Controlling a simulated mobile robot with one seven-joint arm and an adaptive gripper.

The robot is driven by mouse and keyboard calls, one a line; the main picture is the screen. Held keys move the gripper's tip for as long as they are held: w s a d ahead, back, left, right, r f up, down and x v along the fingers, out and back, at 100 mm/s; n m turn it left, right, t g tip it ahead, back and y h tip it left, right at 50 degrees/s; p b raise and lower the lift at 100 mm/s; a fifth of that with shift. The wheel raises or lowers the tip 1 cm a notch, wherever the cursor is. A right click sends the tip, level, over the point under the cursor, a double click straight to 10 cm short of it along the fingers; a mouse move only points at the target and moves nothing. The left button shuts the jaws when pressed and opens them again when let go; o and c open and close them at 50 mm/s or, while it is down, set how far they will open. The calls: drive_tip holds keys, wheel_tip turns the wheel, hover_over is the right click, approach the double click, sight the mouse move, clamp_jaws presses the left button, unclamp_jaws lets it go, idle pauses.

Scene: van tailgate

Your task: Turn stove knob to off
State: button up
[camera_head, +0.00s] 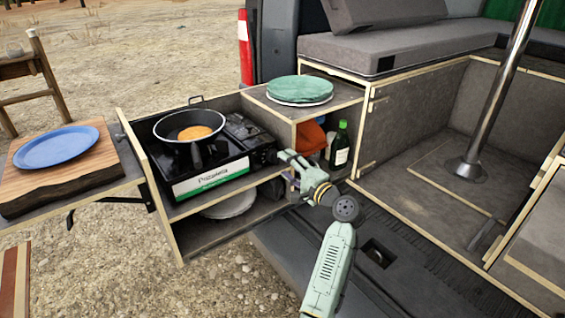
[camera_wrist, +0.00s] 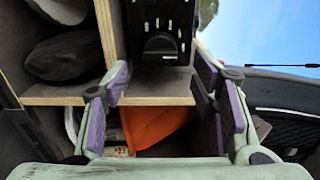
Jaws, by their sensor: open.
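A black camping stove (camera_head: 208,180) with a white and green front label sits on the upper shelf of the slide-out unit. In the wrist view the stove's dark end (camera_wrist: 142,22) is at the top centre, with a dark rounded knob (camera_wrist: 161,46) on it. I cannot tell the knob's setting. In the head view my gripper (camera_head: 280,156) is at the stove's right end, and the knob cannot be made out there. In the wrist view my gripper (camera_wrist: 164,88) is open, its purple-padded fingers apart, with nothing between them. The knob appears beyond the fingertips, between their lines.
A pan (camera_head: 187,128) with orange food stands on the stove. A green round stack (camera_head: 300,90) lies on the shelf top, with a green bottle (camera_head: 340,146) and an orange cloth (camera_head: 308,138) below. A blue plate (camera_head: 56,147) lies on a wooden board at left.

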drive_tip(key=v, duration=0.8)
drive_tip(key=shift+s+d, duration=0.15)
drive_tip(key=shift+s, duration=0.1)
